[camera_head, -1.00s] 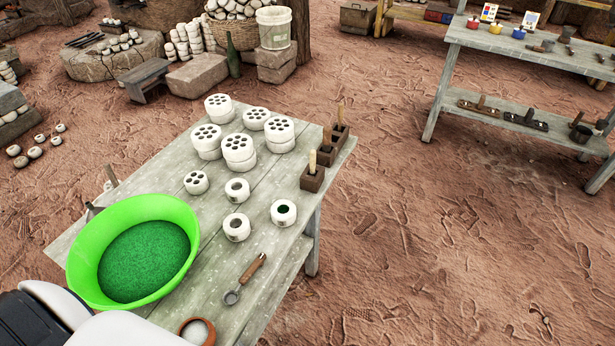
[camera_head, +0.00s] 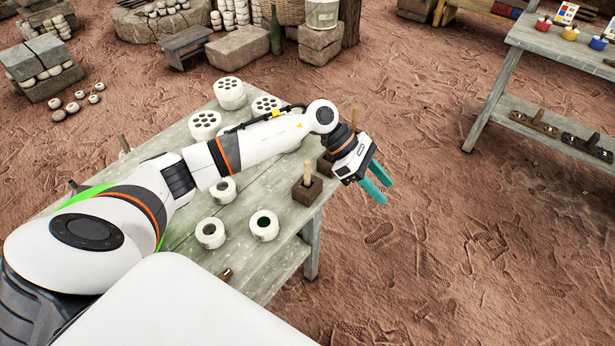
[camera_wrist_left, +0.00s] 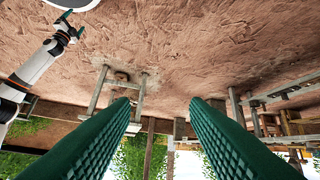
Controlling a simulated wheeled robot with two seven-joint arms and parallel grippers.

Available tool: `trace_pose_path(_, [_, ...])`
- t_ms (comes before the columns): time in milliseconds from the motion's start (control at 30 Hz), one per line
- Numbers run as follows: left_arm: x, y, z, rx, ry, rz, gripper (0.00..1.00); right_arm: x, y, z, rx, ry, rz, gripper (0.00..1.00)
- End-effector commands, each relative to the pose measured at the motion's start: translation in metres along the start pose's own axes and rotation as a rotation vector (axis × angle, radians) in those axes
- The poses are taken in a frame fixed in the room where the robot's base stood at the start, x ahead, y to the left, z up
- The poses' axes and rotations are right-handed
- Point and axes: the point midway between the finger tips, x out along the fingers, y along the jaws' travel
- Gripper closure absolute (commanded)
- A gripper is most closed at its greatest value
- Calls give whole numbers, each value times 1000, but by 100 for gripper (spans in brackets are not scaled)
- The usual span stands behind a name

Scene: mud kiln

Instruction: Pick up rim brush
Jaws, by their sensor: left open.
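A pale wooden handle (camera_head: 307,172) stands upright in a dark block (camera_head: 306,191) at the table's right edge in the head view; it may be the rim brush, but no bristles show. Another dark block (camera_head: 325,164) shows partly behind my left wrist. My left gripper (camera_head: 385,190) is open and empty, out past the table's right edge, to the right of the blocks and apart from them. In the left wrist view its two teal fingers (camera_wrist_left: 158,102) are wide apart with nothing between. My right gripper (camera_wrist_left: 72,24) shows small at the upper left there; its jaws are unclear.
My left arm crosses above the table (camera_head: 262,255), hiding some white perforated pots (camera_head: 229,92) and most of the green basin (camera_head: 88,194). White cups (camera_head: 264,225) stand near the blocks. A second table (camera_head: 560,38) is at the upper right, with open ground between.

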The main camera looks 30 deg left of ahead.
Motion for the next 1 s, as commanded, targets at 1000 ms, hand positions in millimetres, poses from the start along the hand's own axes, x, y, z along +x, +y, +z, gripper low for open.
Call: trace_pose_path(1000, [-123,-22,128,466,-894,119,58,-12,-5,-3,-3,6,-6,16])
